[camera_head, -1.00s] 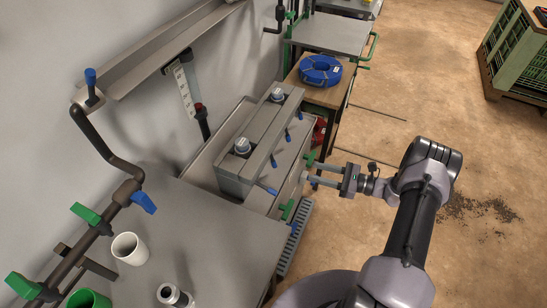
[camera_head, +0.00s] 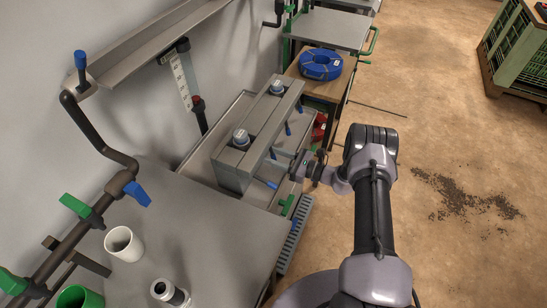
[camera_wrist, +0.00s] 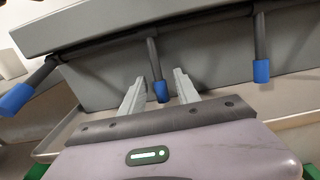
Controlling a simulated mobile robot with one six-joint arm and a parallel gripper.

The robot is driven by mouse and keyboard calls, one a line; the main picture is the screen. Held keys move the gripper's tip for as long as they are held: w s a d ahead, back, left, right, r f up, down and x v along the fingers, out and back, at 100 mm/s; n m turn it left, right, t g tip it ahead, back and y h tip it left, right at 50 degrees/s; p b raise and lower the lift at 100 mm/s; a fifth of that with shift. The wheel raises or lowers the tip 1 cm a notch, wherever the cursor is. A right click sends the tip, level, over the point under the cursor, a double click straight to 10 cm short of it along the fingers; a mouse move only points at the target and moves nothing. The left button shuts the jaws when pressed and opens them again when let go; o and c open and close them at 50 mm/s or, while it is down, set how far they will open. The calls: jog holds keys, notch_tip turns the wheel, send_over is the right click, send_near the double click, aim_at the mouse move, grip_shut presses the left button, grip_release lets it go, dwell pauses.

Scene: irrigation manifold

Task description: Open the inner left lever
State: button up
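The grey manifold box (camera_head: 235,165) has a row of blue-tipped levers along its front. The inner left lever (camera_wrist: 160,90) appears in the middle of the wrist view, a dark rod with a blue tip hanging down. My gripper (camera_wrist: 154,84) is open, with one pale finger on each side of this blue tip. I cannot tell whether either finger touches it. The outer left lever (camera_wrist: 16,98) sticks out at the left, at a different angle. Another lever (camera_wrist: 261,70) hangs down at the right. In the head view my gripper (camera_head: 287,164) is at the box front.
A grey table (camera_head: 205,230) holds a white cup (camera_head: 124,243) at the left. A pipe with green and blue handles (camera_head: 120,184) runs along the wall. A blue hose coil (camera_head: 320,64) sits on a stand behind the box.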

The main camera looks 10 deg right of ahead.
grip_shut()
dwell(1.5)
